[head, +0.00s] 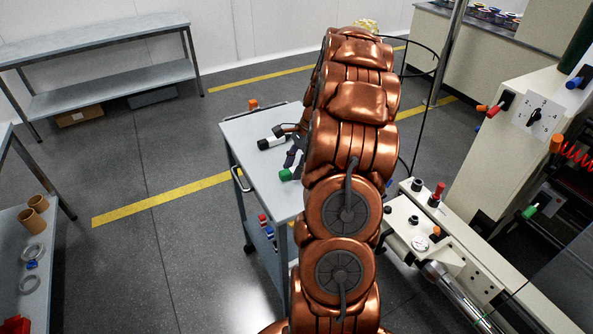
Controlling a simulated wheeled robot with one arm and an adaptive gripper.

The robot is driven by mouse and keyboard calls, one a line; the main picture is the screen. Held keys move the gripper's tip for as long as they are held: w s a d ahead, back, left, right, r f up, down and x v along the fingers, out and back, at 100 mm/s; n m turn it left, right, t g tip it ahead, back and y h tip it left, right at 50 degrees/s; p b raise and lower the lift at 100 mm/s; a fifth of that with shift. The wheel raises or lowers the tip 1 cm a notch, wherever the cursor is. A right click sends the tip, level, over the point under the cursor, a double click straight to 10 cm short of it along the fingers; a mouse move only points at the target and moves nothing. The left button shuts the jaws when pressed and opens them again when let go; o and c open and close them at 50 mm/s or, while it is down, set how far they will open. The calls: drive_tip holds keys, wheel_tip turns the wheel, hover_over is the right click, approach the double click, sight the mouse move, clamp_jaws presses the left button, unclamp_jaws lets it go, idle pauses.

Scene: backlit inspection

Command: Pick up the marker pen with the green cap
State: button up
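A pen-like thing with a green cap (286,174) lies on the grey top of a wheeled cart (247,150). Only its green end and a short stretch beside it show; my copper arm covers the rest. My arm rises through the middle of the head view and bends down over the cart. Dark parts at the arm's left edge, just above the green cap, may belong to my gripper (289,143). Most of that end is hidden behind the arm, so its opening and any touch on the pen cannot be told.
A white cylinder with black ends (271,141) and an orange-topped thing (253,104) also lie on the cart. A cream machine (480,240) with knobs stands close on the right. Grey shelves (110,60) stand back left. Open floor (170,250) lies left of the cart.

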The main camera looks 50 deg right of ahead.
drive_tip(key=c, duration=0.7)
drive_tip(key=shift+r, duration=0.1)
